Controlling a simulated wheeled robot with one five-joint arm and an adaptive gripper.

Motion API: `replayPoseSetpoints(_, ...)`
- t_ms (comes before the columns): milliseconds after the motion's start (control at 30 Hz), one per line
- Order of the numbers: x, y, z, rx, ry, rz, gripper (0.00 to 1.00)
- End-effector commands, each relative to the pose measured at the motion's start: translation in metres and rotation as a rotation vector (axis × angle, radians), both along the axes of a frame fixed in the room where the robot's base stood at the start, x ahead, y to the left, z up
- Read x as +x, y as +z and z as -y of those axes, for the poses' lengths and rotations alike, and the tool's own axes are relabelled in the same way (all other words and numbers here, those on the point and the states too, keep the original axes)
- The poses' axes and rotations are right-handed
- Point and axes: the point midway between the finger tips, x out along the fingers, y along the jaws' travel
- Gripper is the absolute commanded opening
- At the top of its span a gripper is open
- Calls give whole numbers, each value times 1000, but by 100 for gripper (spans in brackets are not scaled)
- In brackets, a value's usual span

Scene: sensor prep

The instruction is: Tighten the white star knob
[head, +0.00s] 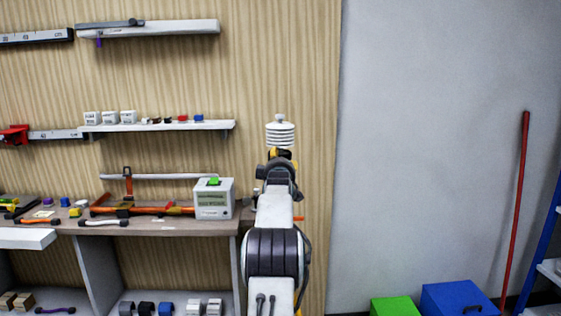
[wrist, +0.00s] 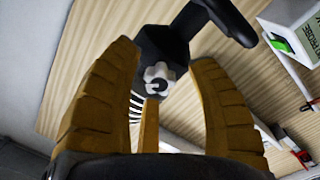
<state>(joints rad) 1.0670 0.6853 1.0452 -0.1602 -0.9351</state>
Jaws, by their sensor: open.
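The white star knob (wrist: 160,76) shows in the wrist view, with a dark round centre. It sits on a black clamp body (wrist: 165,43) that has a dark curved arm at its upper right. My gripper (wrist: 166,60) is open, with its ochre ridged fingers on the left and right of the knob and apart from it. A third finger shows below the knob. In the head view my arm hides the knob and most of the clamp. A white louvred sensor shield (head: 281,135) stands just above my gripper (head: 281,155); its stacked edges also show in the wrist view (wrist: 136,105).
A workbench (head: 160,226) with tools and a white box (head: 214,199) stands left of my arm. A shelf (head: 160,127) with small parts hangs above it. Green (head: 395,307) and blue (head: 459,299) bins stand at lower right. The grey wall area is open.

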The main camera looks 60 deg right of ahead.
Motion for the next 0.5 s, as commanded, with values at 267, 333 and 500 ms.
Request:
replayPoseSetpoints(267,1,-1,2,1,0,-1,53)
replayPoseSetpoints(333,1,0,2,1,1,0,53)
replayPoseSetpoints(500,1,0,2,1,1,0,46)
